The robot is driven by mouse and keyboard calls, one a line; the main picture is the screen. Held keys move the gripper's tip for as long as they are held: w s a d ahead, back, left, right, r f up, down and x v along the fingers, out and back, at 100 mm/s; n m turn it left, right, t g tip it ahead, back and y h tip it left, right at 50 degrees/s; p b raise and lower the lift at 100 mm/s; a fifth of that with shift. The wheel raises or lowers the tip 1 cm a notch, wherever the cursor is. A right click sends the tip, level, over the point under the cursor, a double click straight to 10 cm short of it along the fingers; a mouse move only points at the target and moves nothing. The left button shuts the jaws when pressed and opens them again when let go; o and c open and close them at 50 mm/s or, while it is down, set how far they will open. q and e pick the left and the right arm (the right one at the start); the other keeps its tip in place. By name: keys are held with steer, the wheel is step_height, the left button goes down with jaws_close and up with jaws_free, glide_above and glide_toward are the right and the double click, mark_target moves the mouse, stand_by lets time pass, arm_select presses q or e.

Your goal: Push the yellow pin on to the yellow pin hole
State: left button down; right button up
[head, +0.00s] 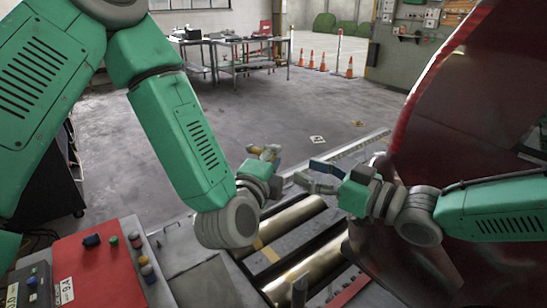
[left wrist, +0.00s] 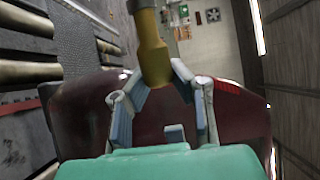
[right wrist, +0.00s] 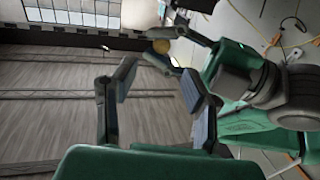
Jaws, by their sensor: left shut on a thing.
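The yellow pin (head: 254,149) is in my left gripper (head: 266,156), raised above the far end of the rollers. In the left wrist view the pin (left wrist: 153,50) stands between the fingertips of the left gripper (left wrist: 165,82), which are closed on it. My right gripper (head: 325,178) is just right of the left one, pointing towards it, empty. In the right wrist view the fingers of the right gripper (right wrist: 160,88) are apart, and the round end of the pin (right wrist: 162,46) shows beyond them. I cannot make out the yellow pin hole.
Brass rollers (head: 290,222) lie in the floor frame below the grippers. A dark red car body (head: 440,110) stands close on the right. A red control box (head: 100,268) with buttons is at the front left. Open floor (head: 310,105) lies beyond.

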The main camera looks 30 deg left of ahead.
mark_target(274, 158)
steer(key=a, duration=0.6)
steer(key=w+a, duration=0.1)
steer(key=a, duration=0.2)
steer(key=shift+w+a+f, duration=0.1)
steer(key=shift+a, duration=0.1)
stand_by(0.4)
jaws_close()
steer(key=shift+o, duration=1.2)
jaws_free()
steer(key=s+d, duration=0.1)
steer(key=d, duration=1)
steer(key=shift+s+d, duration=0.3)
steer(key=shift+d, duration=0.1)
